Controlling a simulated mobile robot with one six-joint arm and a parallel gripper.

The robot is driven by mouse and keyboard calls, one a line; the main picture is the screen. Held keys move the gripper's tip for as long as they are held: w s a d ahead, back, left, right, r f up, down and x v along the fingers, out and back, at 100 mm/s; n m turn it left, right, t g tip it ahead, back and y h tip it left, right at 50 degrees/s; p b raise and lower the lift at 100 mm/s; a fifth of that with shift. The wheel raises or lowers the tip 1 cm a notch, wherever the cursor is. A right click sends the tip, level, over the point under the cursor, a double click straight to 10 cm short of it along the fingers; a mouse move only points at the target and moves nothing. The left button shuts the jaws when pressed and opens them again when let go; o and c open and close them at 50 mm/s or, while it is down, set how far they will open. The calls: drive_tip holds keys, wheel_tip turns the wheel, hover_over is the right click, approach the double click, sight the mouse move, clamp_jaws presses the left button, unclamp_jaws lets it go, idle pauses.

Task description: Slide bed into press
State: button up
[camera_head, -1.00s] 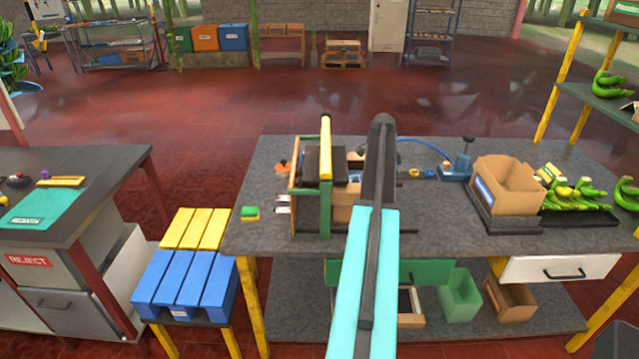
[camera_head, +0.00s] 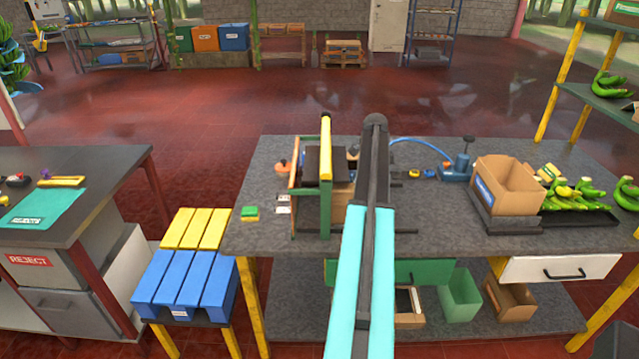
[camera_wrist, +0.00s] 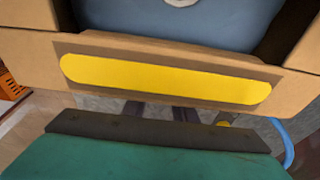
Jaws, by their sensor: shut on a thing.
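The press (camera_head: 326,190) stands on the grey bench, with a green upright frame and a yellow top bar. The wooden bed (camera_head: 339,207) shows low in the press, partly hidden behind the green post and my arm. In the wrist view, a wooden bar with a yellow strip (camera_wrist: 165,80) crosses close to the camera, with a blue-grey surface above it. A dark edge and a green part (camera_wrist: 150,155) lie below it. My gripper (camera_wrist: 159,112) shows only as dark pieces under the bar, shut on the bed; its contact is mostly hidden.
A cardboard box (camera_head: 507,187) and green bananas (camera_head: 575,195) stand on the bench at right. A blue pump (camera_head: 458,168) with a hose sits behind. A green-and-yellow block (camera_head: 250,212) lies left of the press. The bench's front left is clear.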

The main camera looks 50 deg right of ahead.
drive_tip(key=shift+w+a, duration=1.2)
drive_tip(key=shift+w, duration=0.1)
